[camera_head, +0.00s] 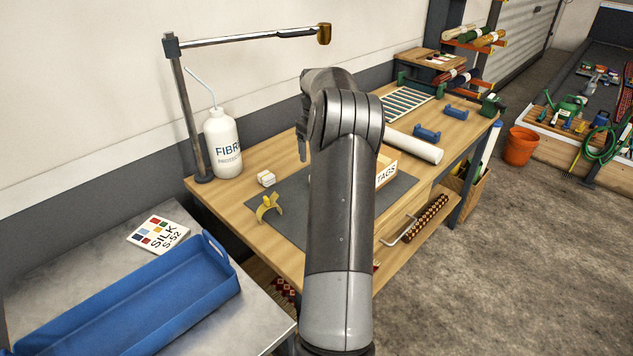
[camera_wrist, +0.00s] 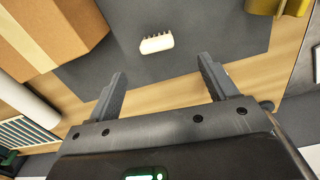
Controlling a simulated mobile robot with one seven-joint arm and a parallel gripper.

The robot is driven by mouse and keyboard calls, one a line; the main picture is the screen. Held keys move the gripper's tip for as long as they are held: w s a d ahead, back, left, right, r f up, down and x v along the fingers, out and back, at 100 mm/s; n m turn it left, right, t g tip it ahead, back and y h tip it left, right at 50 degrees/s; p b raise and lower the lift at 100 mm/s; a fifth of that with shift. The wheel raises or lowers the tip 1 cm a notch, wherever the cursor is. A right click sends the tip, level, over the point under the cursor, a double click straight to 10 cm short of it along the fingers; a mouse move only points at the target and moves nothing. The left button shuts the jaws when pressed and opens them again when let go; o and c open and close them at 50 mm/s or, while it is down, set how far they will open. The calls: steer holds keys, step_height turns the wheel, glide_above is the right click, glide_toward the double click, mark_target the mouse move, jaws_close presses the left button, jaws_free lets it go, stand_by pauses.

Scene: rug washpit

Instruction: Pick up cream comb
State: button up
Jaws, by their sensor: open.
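The cream comb (camera_wrist: 157,43), a small pale piece with short teeth, lies on the dark grey mat (camera_wrist: 215,35) in the wrist view. It is just beyond my gripper (camera_wrist: 161,72), roughly centred between the two fingers and apart from them. My gripper is open and empty. In the head view my arm covers the middle of the mat (camera_head: 289,205), and I cannot make out the comb there. Part of my gripper (camera_head: 303,150) shows left of the arm, above the bench.
A wooden TAGS box (camera_wrist: 62,30) stands beside the comb, and a yellow object (camera_head: 268,207) sits at the mat's other side. A white block (camera_head: 266,178), a bottle (camera_head: 222,143) and a lamp-like metal post (camera_head: 190,110) are at the left. A white roll (camera_head: 415,144) lies right.

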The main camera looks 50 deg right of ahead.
steer(key=f, duration=0.2)
steer(key=d+f, duration=0.1)
steer(key=f, duration=0.2)
steer(key=shift+s+d+f, duration=0.1)
steer(key=shift+s+f, duration=0.1)
steer(key=shift+f, duration=0.05)
steer(key=shift+w+a+f, duration=0.15)
steer(key=shift+f, duration=1.4)
steer(key=shift+w+a+f, duration=0.1)
steer(key=shift+w+f, duration=0.05)
steer(key=shift+f, duration=1.4)
steer(key=c, duration=1.1)
